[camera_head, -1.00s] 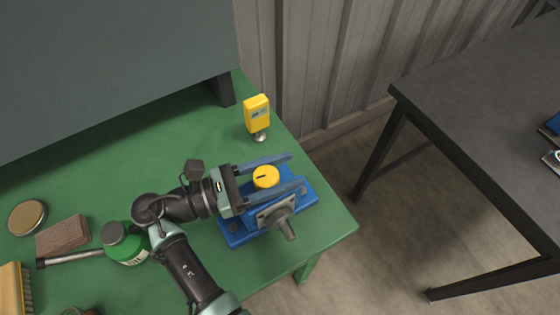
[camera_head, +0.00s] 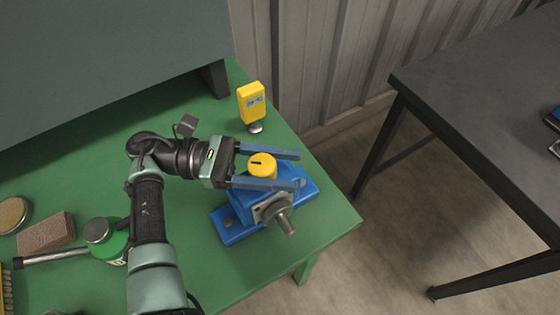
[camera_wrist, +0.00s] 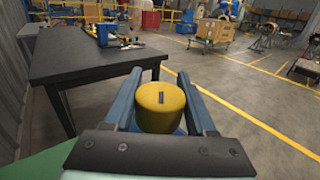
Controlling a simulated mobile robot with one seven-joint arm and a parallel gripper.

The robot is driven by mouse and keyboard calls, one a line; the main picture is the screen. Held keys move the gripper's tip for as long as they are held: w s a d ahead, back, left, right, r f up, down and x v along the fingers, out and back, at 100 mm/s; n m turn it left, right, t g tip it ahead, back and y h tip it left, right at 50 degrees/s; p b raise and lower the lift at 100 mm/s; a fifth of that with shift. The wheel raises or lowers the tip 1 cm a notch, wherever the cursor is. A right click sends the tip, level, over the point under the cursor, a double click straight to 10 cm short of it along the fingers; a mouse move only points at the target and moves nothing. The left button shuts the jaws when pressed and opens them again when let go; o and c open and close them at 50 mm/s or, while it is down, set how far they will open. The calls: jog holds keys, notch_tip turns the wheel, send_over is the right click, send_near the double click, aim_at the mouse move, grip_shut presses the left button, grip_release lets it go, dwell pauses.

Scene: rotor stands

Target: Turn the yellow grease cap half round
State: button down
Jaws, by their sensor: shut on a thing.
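The yellow grease cap (camera_head: 262,165) is round with a dark mark on its top. It sits above the blue rotor stand (camera_head: 232,226), which has a grey flange and shaft (camera_head: 279,214) on its front side. My gripper (camera_head: 284,169) reaches in from the left with its two blue fingers on either side of the cap. In the wrist view the cap (camera_wrist: 161,107) lies between the fingers, its dark mark pointing nearly along them. My gripper is shut on the cap. The cap's lower part is hidden by the near finger.
A yellow device (camera_head: 251,102) stands behind the stand on the green table (camera_head: 320,235). A green jar (camera_head: 108,245), a brown block (camera_head: 46,233), a hammer-like tool (camera_head: 58,257) and a round tin (camera_head: 13,215) lie at left. A dark table (camera_head: 480,80) stands apart at right.

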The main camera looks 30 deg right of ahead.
jog(key=shift+s+a+f+m+g+y+b, duration=0.1)
jog(key=shift+f+m+g+y+b, duration=0.3)
jog(key=shift+b, duration=1)
jog(key=shift+s+a+f+m+g+y+b, duration=0.1)
jog(key=shift+m+g+y+b, duration=0.5)
jog(key=shift+b, duration=1.35)
jog(key=shift+s+r+m+g+y+b, duration=0.15)
jog(key=shift+m+g+y+b, duration=0.25)
jog(key=shift+b, duration=0.5)
jog(key=shift+r+g+y+b, duration=0.25)
jog(key=shift+g+y+b, duration=0.05)
jog(key=shift+b, duration=0.35)
jog(key=shift+c, duration=1.1)
grip_release()
jog(key=shift+r, duration=0.1)
jog(key=shift+r+p, duration=0.15)
jog(key=shift+p, duration=0.15)
